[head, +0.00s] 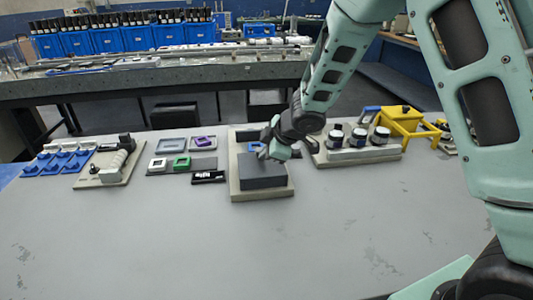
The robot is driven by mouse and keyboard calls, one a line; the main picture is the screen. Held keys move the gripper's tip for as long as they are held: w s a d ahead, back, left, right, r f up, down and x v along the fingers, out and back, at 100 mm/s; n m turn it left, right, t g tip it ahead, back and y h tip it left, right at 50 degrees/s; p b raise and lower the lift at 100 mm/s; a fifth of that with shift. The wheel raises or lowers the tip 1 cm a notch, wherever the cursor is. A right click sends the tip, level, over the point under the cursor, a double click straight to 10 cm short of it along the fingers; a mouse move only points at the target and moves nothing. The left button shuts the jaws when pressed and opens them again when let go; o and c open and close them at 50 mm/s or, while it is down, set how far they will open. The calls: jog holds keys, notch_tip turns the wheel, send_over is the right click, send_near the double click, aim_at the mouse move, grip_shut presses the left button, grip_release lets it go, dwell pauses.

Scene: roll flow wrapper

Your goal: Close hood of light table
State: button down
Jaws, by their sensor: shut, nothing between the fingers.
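The likely light table is a unit with a beige base (262,196) in the middle of the bench. A dark grey box-shaped part (264,178), perhaps its hood, sits on the front of the base. Darker parts and a small blue piece (256,146) show behind it. I cannot tell how far the hood is open. My gripper (264,154) is shut and empty at the back upper edge of the dark box. My wrist hides part of the unit's back right, and whether the fingers touch the box is unclear.
Right of the unit is a pale stand with dark-lidded jars (358,140) and a yellow frame (400,122). Left are framed pieces (170,146), a black block (208,177), a beige device (112,165) and blue holders (62,160). The front of the grey bench (170,240) is clear.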

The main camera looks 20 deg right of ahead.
jog(key=w+p, duration=0.3)
jog(key=p, duration=0.1)
jog(key=w+d+p, duration=0.1)
jog(key=w+p, duration=0.3)
jog(key=p, duration=0.1)
jog(key=w+d+p, duration=0.1)
jog(key=w+p, duration=0.3)
jog(key=shift+w+d+r, duration=0.1)
jog(key=shift+r, duration=0.3)
jog(key=shift+w+d+f+p, duration=0.15)
jog(key=shift+w+p, duration=0.35)
jog(key=shift+p, duration=0.25)
jog(key=shift+w+d+f+p, duration=0.1)
jog(key=shift+w+f+p, duration=0.05)
jog(key=shift+w+p, duration=0.45)
jog(key=shift+s, duration=0.1)
